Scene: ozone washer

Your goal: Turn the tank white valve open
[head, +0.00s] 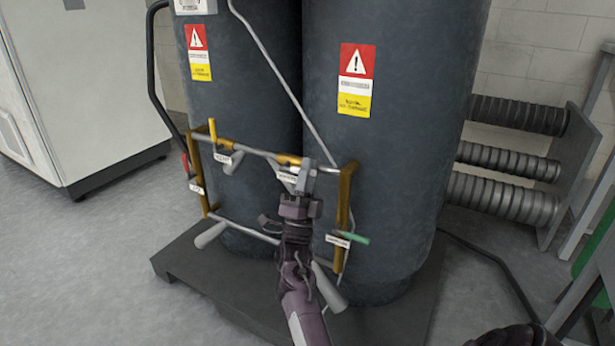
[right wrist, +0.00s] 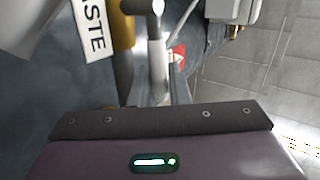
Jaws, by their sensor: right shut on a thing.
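Several small valves sit on the pipe frame (head: 345,215) in front of two dark tanks. My right gripper (head: 307,175) is at the upper middle of this frame, beside a brass fitting (head: 288,159) and a white tag (head: 287,174). It is shut on a pale grey-white valve handle, which runs into the gripper in the right wrist view (right wrist: 157,50). A tag reading "…ASTE" (right wrist: 92,25) hangs next to it there. The jaws hide part of the handle, so its exact turn is hard to tell.
Other valves are close by: one with a yellow handle (head: 212,132), one with a green handle (head: 354,237) and one with a red handle (head: 186,165). The tanks stand on a dark pallet (head: 195,280). Corrugated hoses (head: 500,195) lie to the right.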

